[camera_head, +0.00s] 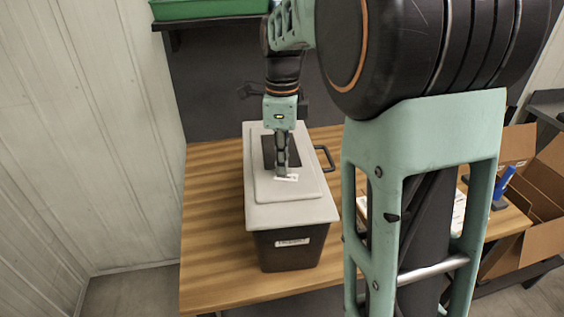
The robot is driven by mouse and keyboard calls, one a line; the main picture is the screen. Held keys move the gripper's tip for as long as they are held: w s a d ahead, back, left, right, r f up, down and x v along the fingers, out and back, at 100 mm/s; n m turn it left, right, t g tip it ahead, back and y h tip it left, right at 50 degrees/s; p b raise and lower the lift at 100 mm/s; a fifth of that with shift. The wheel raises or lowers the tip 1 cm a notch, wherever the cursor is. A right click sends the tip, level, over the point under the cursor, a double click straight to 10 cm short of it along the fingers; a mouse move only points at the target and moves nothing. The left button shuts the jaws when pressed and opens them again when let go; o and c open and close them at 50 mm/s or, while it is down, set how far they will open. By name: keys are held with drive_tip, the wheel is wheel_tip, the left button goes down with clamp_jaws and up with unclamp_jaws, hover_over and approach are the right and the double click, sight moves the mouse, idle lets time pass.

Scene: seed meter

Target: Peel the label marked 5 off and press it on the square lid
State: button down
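A pale grey lid (262,214) with a raised panel and a dark rectangular inset covers a dark box on the table. My gripper (282,174) points down over the raised panel, with its tips at or just above the surface near the front end of the inset. A small white label (287,178) with a dark mark shows right at the fingertips. Its number is too small to read, and I cannot tell whether it is held or lies on the lid. The fingers appear as one narrow column, so their opening is unclear.
The dark box (287,258) has a white front sticker (292,242) and a side handle (327,157). A white sheet (459,212) is partly hidden behind my arm. An open cardboard box (545,205) and a blue-handled item (505,183) are at right. The wooden table (208,235) is clear at left.

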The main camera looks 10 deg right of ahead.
drive_tip(key=c, duration=2.1)
unclamp_jaws()
wheel_tip(320, 180, up, 7)
drive_tip(key=p, duration=0.6)
drive_tip(key=shift+r, duration=0.1)
